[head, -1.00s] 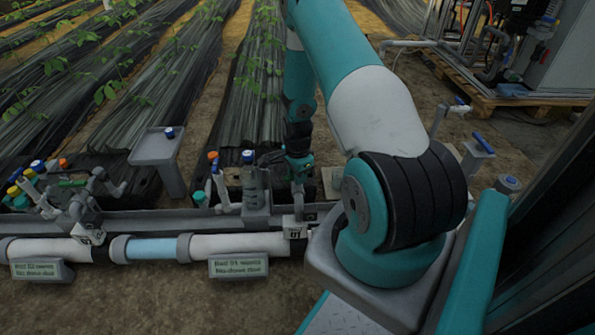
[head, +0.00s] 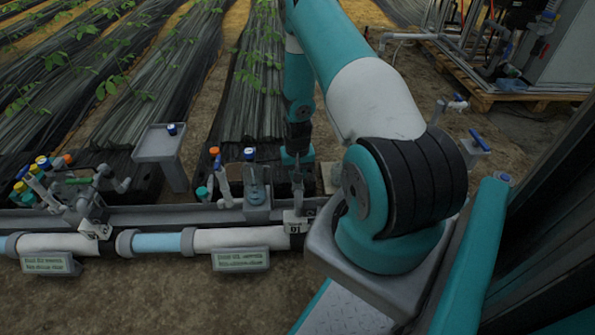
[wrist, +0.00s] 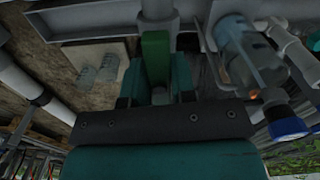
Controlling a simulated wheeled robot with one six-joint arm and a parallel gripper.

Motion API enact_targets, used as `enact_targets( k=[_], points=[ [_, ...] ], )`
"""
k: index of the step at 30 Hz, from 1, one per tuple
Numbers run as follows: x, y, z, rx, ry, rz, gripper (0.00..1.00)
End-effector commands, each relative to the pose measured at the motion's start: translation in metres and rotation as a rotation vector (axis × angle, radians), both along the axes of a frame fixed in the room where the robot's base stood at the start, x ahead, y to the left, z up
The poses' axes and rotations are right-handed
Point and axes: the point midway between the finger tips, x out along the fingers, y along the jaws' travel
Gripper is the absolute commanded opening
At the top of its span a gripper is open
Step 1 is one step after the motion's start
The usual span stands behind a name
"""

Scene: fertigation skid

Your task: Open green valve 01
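The green handle of valve 01 (wrist: 155,55) stands between the two fingers of my gripper (wrist: 157,88) in the wrist view. A small gap seems to show beside the handle, so the fingers look open around it. In the head view my gripper (head: 297,187) points down just above the tag marked 01 (head: 295,221) on the pipe manifold. The valve's handle is hidden there by my gripper.
A clear-bodied filter (wrist: 240,50) with a blue cap (wrist: 286,122) is close right of my gripper. A grey pedestal (head: 160,146) stands behind the pipe.

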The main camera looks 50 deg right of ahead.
Motion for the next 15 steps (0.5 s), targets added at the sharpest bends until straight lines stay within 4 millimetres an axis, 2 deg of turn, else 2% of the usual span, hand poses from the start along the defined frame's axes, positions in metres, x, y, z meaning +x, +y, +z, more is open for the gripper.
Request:
enact_targets(
  k=[1, 3, 4, 11, 15],
  points=[
    [0.000, 0.000, 0.000, -0.001, -0.001, 0.001, 0.34],
    [0.000, 0.000, 0.000, -0.001, -0.001, 0.000, 0.50],
    [0.000, 0.000, 0.000, -0.001, -0.001, 0.000, 0.52],
    [0.000, 0.000, 0.000, -0.001, -0.001, -0.002, 0.52],
    [0.000, 0.000, 0.010, -0.001, -0.001, -0.002, 0.52]
  ],
)
